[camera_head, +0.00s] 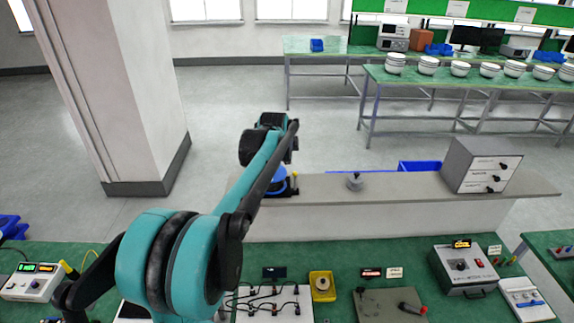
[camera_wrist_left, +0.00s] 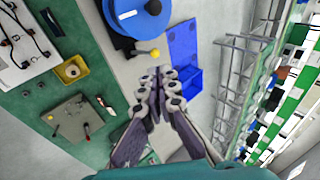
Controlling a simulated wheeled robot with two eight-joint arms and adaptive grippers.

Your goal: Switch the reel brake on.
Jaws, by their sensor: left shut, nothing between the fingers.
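In the left wrist view a blue reel (camera_wrist_left: 140,12) stands at the top on a dark base. A short lever with a yellow knob (camera_wrist_left: 154,53) sticks out from the base toward my gripper. My left gripper (camera_wrist_left: 156,73) is shut and empty, its tips just below the knob in the picture; I cannot tell whether they touch it. My left gripper is not clear there. My right gripper is not seen.
A blue bin (camera_wrist_left: 187,83) lies beyond the ledge. The green bench (camera_head: 340,300) in front holds a yellow tray (camera_head: 322,286) and several instruments.

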